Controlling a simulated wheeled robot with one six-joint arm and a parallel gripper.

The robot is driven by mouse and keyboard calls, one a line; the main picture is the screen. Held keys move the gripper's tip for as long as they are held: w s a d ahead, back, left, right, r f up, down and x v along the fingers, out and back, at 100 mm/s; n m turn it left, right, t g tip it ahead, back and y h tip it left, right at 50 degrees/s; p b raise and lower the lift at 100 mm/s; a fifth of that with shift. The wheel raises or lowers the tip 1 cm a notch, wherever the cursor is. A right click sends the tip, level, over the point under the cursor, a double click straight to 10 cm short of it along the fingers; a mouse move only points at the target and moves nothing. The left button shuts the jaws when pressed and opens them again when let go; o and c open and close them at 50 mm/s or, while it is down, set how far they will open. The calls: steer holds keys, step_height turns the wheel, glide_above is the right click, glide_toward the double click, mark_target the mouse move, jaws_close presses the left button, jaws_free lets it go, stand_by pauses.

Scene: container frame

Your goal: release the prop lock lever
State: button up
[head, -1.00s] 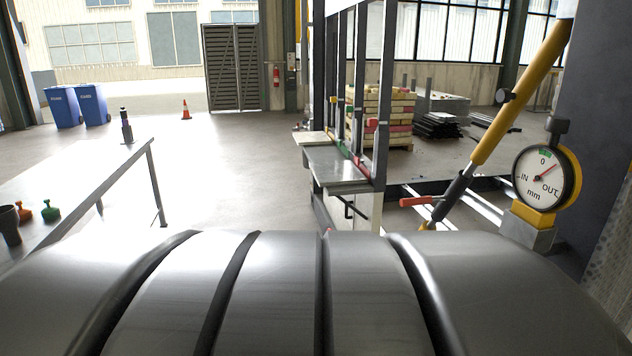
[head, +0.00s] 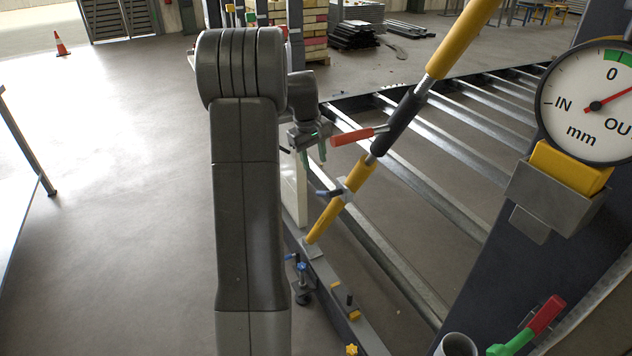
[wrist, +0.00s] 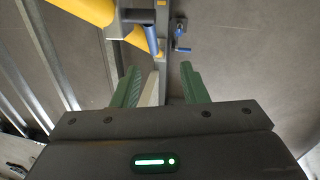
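The yellow diagonal prop (head: 452,45) has a black collar (head: 397,122) with a red-gripped lever (head: 352,137) sticking out to the left. A small blue-grey handle (head: 330,192) sits lower on the prop. My gripper (head: 314,154) is just left of the red grip in the head view; I cannot tell whether they touch. In the wrist view my gripper (wrist: 160,78) has its green fingers apart, with nothing clearly held between them. There the prop's yellow tube (wrist: 95,10) and a blue handle (wrist: 151,38) lie beyond the fingertips. The red lever does not show there.
A dial gauge (head: 600,100) on a yellow block stands at the right. A steel frame with crossbars (head: 440,190) lies behind the prop.

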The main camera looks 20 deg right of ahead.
mark_target(327, 192)
steer(key=d+f, duration=0.1)
steer(key=f, duration=0.3)
steer(key=w+d+f+b, duration=0.1)
steer(key=f, duration=0.4)
steer(key=w+d+f+b, duration=0.1)
steer(key=f, duration=0.4)
steer(key=shift+d, duration=0.15)
jaws_close()
